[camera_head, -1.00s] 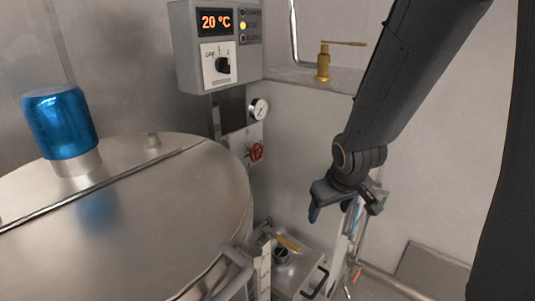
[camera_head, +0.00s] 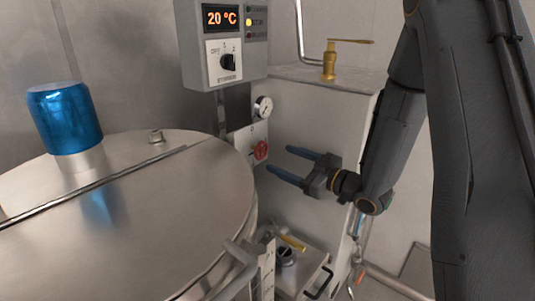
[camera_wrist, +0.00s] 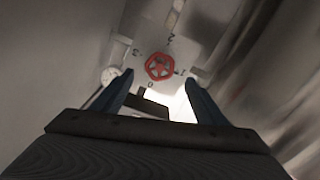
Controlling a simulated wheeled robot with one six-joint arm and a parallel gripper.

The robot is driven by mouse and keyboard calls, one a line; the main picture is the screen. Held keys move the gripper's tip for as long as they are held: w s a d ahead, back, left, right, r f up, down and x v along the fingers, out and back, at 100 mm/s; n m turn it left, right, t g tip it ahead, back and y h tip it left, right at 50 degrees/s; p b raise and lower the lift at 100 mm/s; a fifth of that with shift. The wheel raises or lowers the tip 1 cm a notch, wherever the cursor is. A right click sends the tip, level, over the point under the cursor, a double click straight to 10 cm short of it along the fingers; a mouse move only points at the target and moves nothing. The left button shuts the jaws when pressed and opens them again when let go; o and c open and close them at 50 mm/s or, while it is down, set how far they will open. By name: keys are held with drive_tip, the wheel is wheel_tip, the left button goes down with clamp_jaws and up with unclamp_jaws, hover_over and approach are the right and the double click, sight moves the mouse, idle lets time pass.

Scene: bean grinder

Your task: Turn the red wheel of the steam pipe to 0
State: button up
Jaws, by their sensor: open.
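The red wheel (camera_head: 261,150) sits on a pale plate (camera_head: 243,142) on the wall, right of the big steel vessel. In the wrist view the red wheel (camera_wrist: 159,67) lies ahead of my fingers, roughly centred between them, with digits around it on the plate; a 0 shows on the near side. My gripper (camera_head: 279,161) is open, its two blue fingers pointing left at the wheel, a short gap away. In the wrist view my gripper (camera_wrist: 157,92) has nothing between its fingers.
A round gauge (camera_head: 263,107) is just above the wheel. A control box (camera_head: 222,45) reading 20 °C hangs higher. A brass valve (camera_head: 330,62) stands on a ledge at upper right.

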sight(263, 151)
drive_tip(key=p+x, duration=0.1)
drive_tip(key=x, duration=0.6)
drive_tip(key=shift+c, duration=0.3)
drive_tip(key=c, duration=1)
